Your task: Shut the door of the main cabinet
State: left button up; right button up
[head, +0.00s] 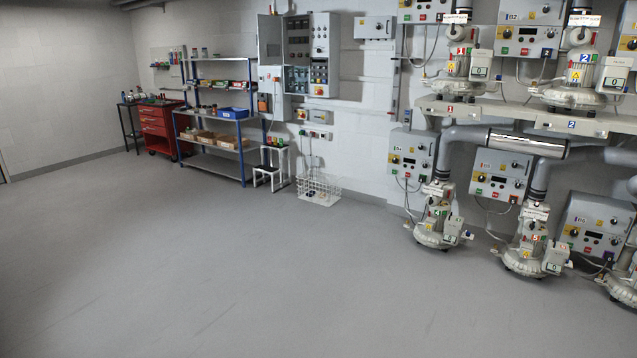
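The main cabinet (298,40) hangs on the back wall near the middle of the head view. Its grey door (270,39) stands open, swung out to the left of the cabinet. Rows of dark components show inside the cabinet. To the right of the opening is a grey panel (320,45) with small buttons and knobs. Neither of my grippers is in view.
Below the cabinet stand a small white stool (268,172) and a white wire basket (318,190). A blue-framed shelf (215,115) and red tool cart (158,125) stand to the left. Several blowers (440,215) fill the right side. The grey floor (200,270) in front is clear.

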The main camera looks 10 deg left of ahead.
aim_at(269, 36)
jog(key=i+j+u, duration=0.5)
jog(key=i+u, duration=0.25)
jog(key=i+j+u, duration=0.15)
jog(key=i+u, duration=0.35)
jog(key=i, duration=3.95)
jog(key=i+z, duration=0.15)
jog(key=i, duration=0.4)
jog(key=i+j+z, duration=0.15)
jog(key=i, duration=0.4)
jog(key=i+j+z, duration=0.1)
jog(key=i, duration=0.45)
jog(key=i+j+z, duration=0.15)
jog(key=i+z, duration=0.3)
jog(key=i+j+z, duration=0.25)
jog(key=z, duration=0.2)
jog(key=i+j+z, duration=0.25)
jog(key=j+z, duration=0.2)
jog(key=i+j+z, duration=0.2)
jog(key=j+z, duration=0.25)
jog(key=i+j+z, duration=0.25)
jog(key=j, duration=0.25)
jog(key=j+z, duration=0.2)
jog(key=j, duration=0.3)
jog(key=i+j, duration=0.2)
jog(key=i, duration=0.35)
jog(key=i+j+z, duration=0.1)
jog(key=i, duration=0.45)
jog(key=i+j, duration=0.3)
jog(key=i, duration=0.2)
